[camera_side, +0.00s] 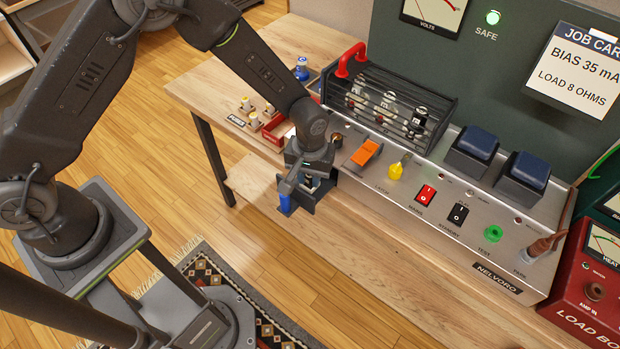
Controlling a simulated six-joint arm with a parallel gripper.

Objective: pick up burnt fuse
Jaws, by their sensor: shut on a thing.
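My gripper (302,195) hangs in front of the bench edge, left of the amp's front panel. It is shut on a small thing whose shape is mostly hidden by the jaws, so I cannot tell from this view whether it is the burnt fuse. A blue part (284,202) shows at the left jaw. Several small pale pieces (254,121) stand behind a label reading FUSES on the bench, left of my arm. The word FUSE is marked at the panel's right end, near a brown fitting (545,246).
A small red tray (276,133) sits by my wrist. The amp panel (390,187) holds an orange lever (366,152), a yellow knob (396,171) and switches. A tube cage with a red handle (350,60) stands behind. A red load box (595,290) is at right.

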